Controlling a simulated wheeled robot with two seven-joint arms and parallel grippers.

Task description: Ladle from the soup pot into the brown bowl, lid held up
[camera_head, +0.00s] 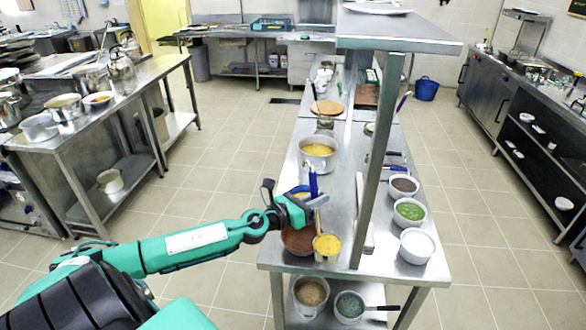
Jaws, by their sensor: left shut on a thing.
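The soup pot (318,163) is a silver pot with yellow soup, standing on the steel counter. The brown bowl (297,241) is nearer, partly covered by my left gripper and arm. My left gripper (312,200) is above the counter between pot and bowl, just above the bowl's far side. It is shut on what looks like the ladle, with a blue handle (313,182) standing up from it; the ladle's lower end is hard to make out. I cannot pick out the lid for certain. My right gripper is not in view.
A container of yellow food (327,246) stands right beside the brown bowl. A steel post (377,165) carries an overhead shelf (400,27). Bowls of dark, green (410,211) and white food line the right side. A round brown board (327,107) lies behind the pot.

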